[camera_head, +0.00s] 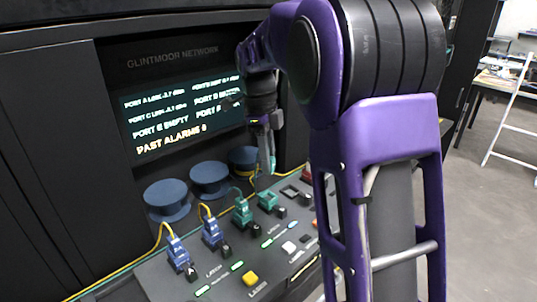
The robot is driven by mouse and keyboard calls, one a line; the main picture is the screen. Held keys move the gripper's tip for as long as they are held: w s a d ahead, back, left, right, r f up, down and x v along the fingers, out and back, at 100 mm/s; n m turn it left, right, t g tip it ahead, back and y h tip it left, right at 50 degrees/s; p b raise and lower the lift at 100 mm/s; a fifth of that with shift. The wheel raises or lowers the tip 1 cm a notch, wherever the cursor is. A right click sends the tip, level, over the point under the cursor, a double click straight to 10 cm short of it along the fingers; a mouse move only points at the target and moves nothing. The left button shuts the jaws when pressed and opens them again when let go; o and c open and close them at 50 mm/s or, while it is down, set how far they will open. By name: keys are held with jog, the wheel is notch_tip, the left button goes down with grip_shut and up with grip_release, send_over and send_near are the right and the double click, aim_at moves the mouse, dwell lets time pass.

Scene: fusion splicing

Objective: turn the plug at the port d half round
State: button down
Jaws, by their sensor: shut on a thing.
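My gripper (267,165) is at the end of my purple and black arm, above the sloped panel's row of ports. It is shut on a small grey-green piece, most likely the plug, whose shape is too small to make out. It hangs over a green port (267,200), apparently port d, with a gap between. A yellow cable runs close to the gripper. To the left, a green plug (241,212) and two blue plugs, one (212,232) and another (177,252), sit in their ports. I cannot read the port letters on the panel.
A lit screen (180,115) behind lists the ports. Three dark blue round caps, such as the left one (167,199), stand behind the panel. A yellow button (250,279) and several small switches lie in front. My arm hides the panel's right end.

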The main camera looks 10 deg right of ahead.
jog(key=m, duration=0.4)
jog(key=shift+f+m+y, duration=0.2)
jog(key=shift+m+y, duration=0.1)
jog(key=shift+m, duration=0.1)
notch_tip(320, 180, down, 6)
jog(key=b, duration=0.6)
jog(key=shift+f, duration=0.1)
jog(key=shift+p, duration=0.8)
dwell(0.8)
jog(key=shift+f, duration=0.55)
dwell(0.4)
jog(key=c, duration=0.7)
grip_release()
jog(key=shift+o, duration=0.2)
